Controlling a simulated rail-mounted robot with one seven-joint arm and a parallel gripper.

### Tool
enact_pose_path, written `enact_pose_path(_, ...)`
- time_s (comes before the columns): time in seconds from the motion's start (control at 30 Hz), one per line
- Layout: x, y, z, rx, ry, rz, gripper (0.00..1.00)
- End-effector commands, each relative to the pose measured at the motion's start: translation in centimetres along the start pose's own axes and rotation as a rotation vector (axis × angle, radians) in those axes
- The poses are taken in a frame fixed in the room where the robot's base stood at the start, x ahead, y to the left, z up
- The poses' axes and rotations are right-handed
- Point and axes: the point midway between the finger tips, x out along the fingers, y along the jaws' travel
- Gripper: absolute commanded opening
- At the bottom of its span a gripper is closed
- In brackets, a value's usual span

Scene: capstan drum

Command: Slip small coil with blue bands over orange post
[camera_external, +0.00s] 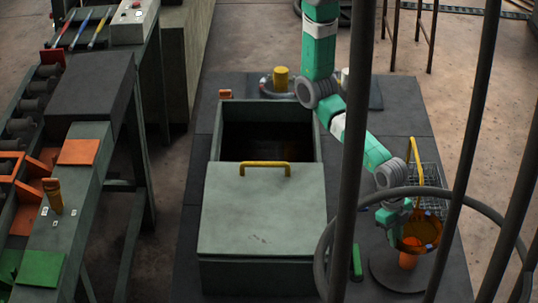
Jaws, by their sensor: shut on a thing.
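My gripper (395,217) is at the right, reaching down from above, and is shut on a small copper-orange coil (436,239). The coil hangs tilted on the right side of the fingers. Its blue bands are too small to make out clearly. An orange post (408,260) stands on a round dark base (383,274) directly below the coil. The coil overlaps the top of the post in this view, so I cannot tell whether it is around the post or only above it.
A large grey hoop (468,200) and dark upright bars (352,150) cross in front of my gripper. A wire basket (430,180) with a yellow handle stands behind it. A green-grey chest (262,222) is at the left. A yellow post (281,77) stands at the back.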

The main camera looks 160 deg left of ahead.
Motion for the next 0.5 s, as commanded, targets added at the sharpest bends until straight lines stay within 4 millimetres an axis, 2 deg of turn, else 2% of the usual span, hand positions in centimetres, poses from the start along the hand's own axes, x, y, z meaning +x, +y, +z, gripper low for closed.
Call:
enact_pose_path(0.03,0.8,0.0,0.2,0.0,0.002,0.0,0.0)
enact_pose_path(0.5,4.4,0.1,1.2,0.001,0.001,0.0,0.0)
